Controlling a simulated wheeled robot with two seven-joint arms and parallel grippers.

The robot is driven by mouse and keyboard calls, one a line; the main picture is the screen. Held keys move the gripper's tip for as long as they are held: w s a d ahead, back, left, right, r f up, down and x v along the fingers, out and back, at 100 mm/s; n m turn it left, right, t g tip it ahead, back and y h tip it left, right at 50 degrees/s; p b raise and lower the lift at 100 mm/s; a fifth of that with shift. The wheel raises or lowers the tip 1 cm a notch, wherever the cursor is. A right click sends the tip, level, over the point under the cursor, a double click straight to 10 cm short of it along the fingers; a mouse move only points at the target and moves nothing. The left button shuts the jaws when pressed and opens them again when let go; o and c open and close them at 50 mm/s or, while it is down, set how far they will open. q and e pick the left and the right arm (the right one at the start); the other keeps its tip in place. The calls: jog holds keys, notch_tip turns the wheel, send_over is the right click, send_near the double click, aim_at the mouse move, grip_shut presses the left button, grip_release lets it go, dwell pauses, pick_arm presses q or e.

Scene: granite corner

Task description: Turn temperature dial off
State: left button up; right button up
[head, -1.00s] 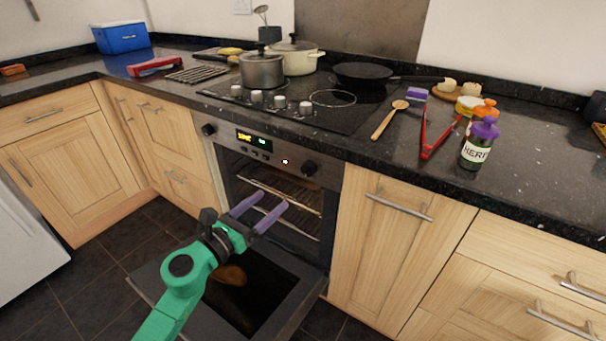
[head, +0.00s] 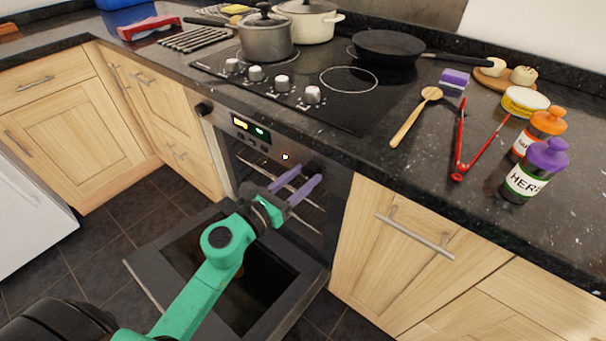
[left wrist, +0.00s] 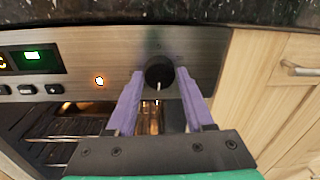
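The oven's right dial (head: 312,167) is a round black knob on the steel control panel (left wrist: 205,52). In the left wrist view the dial (left wrist: 159,72) has a light mark pointing down. My left gripper (head: 308,174), with purple fingers, is open and empty at this dial. In the left wrist view its fingertips (left wrist: 160,76) lie to either side of the knob; I cannot tell whether they touch it. A small orange light (left wrist: 99,81) glows left of the dial. My right gripper is not in view.
The oven door (head: 150,263) hangs open below my left arm. The counter edge juts out above the panel. The hob (head: 300,112) holds a grey pot (head: 266,40) and a black pan (head: 388,46).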

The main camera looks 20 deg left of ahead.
pick_arm(q)
grip_shut()
